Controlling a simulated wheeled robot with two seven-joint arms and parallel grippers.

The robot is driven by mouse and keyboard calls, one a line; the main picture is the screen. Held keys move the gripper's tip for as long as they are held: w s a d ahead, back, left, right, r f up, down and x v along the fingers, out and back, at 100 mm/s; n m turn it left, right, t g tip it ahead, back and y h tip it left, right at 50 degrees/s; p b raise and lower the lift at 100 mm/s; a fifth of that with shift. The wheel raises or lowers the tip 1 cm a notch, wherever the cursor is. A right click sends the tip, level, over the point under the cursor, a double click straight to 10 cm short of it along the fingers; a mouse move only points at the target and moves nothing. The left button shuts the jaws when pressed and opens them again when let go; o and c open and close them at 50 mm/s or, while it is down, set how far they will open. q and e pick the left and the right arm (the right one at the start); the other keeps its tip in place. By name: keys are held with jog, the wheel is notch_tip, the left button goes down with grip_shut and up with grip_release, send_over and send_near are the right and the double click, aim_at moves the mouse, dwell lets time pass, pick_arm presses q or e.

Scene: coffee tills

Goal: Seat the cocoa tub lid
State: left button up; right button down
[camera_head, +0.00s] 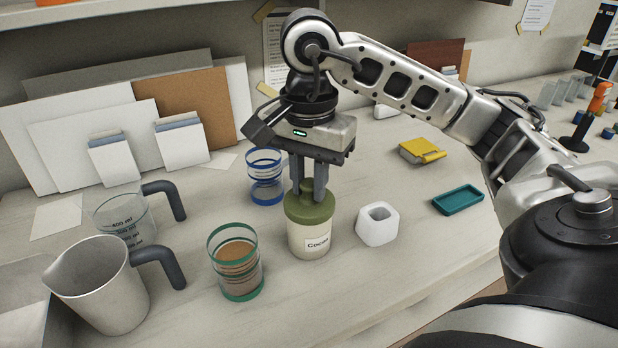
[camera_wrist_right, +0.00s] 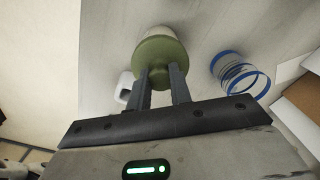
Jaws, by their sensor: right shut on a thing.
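The cocoa tub (camera_head: 309,240) is a cream jar with a "Cocoa" label, standing upright on the counter. Its green lid (camera_head: 309,208) is on the tub's mouth and looks about level. Whether it is fully down cannot be told. My right gripper (camera_head: 309,190) points straight down and is shut on the lid's knob, which is mostly hidden between the fingers. In the right wrist view the lid (camera_wrist_right: 160,57) is beyond the fingers, with the pale tub (camera_wrist_right: 158,31) behind it. My left gripper is not in view.
A green-banded glass (camera_head: 237,262) with brown contents stands left of the tub, a blue-banded glass (camera_head: 266,178) behind it. A white square holder (camera_head: 377,224) is close on the right. A metal pitcher (camera_head: 100,285) and measuring jug (camera_head: 122,215) stand left. A teal tray (camera_head: 458,200) lies right.

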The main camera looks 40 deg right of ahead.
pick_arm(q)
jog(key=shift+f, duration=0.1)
pick_arm(e)
jog(key=c, duration=1.2)
grip_release()
pick_arm(q)
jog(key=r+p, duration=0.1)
jog(key=p, duration=0.1)
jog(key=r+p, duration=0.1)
jog(key=p, duration=0.2)
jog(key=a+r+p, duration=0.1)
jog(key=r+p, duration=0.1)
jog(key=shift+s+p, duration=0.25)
jog(key=shift+p, duration=0.15)
pick_arm(e)
notch_tip(320, 180, up, 16)
jog(key=shift+f, duration=0.1)
